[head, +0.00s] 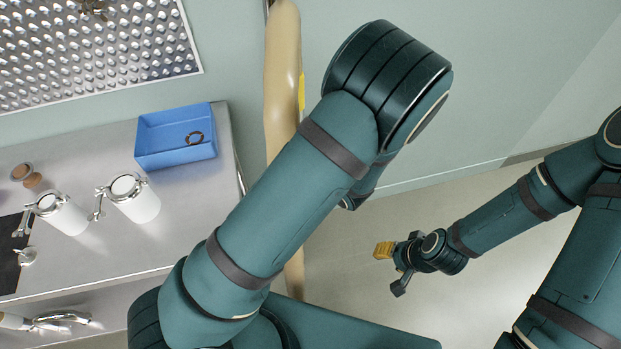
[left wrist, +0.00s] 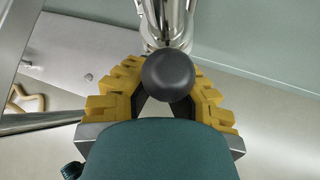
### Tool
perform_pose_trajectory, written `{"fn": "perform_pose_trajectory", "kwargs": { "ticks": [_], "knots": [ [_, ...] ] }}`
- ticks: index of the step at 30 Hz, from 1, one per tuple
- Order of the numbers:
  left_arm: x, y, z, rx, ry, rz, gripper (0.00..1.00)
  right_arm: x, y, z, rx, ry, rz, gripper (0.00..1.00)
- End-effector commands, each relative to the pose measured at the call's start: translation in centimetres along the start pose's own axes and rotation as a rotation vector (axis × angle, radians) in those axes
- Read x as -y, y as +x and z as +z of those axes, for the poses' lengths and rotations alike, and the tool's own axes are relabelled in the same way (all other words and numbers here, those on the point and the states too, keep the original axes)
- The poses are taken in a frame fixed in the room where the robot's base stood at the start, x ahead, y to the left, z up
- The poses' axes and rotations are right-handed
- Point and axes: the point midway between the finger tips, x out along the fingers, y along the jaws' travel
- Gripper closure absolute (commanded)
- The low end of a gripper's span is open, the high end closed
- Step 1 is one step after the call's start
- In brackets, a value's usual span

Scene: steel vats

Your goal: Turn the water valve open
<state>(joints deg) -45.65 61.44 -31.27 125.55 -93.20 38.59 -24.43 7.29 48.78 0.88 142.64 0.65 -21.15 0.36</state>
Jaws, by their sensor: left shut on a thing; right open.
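In the left wrist view a dark round knob (left wrist: 167,76), which looks like the water valve's handle, sits in front of a shiny steel pipe (left wrist: 166,22). My left gripper (left wrist: 166,84) has its yellow stepped fingers on both sides of the knob and is shut on it. How far the valve is turned cannot be told. In the head view my left arm hides the left gripper, and the valve does not show. My right gripper (head: 391,270) is open and empty, over the floor at the right, away from the valve.
A perforated panel (head: 110,45) hangs on the wall. A tan column (head: 283,80) stands behind my left arm. Floor at right is clear.

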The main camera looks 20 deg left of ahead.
Motion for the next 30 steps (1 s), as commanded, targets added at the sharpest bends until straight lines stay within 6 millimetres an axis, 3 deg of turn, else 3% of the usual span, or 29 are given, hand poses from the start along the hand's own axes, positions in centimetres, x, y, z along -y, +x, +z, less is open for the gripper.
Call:
{"fn": "perform_pose_trajectory", "kwargs": {
  "ticks": [14, 15, 17, 26, 30],
  "knots": [
    [-0.2, 0.1, -0.1, -0.004, -0.007, -0.003, 1.00, 0.0, 0.1, 0.1, 0.001, -0.001, 0.000, 0.53],
    [-0.2, 0.1, -0.1, -0.004, -0.007, -0.004, 0.77, 0.0, 0.1, 0.1, 0.001, -0.001, 0.000, 0.53],
    [-0.2, 0.1, -0.1, -0.004, -0.006, -0.004, 0.61, 0.0, 0.1, 0.1, 0.001, -0.001, 0.000, 0.53],
    [-0.1, 0.0, 0.0, -0.003, -0.007, -0.007, 0.61, 0.0, 0.1, 0.1, 0.001, -0.001, 0.000, 0.53],
    [0.0, -1.0, 0.0, -0.003, -0.009, -0.010, 0.61, 0.0, 0.1, 0.1, 0.001, -0.001, 0.000, 0.53]
  ]
}}
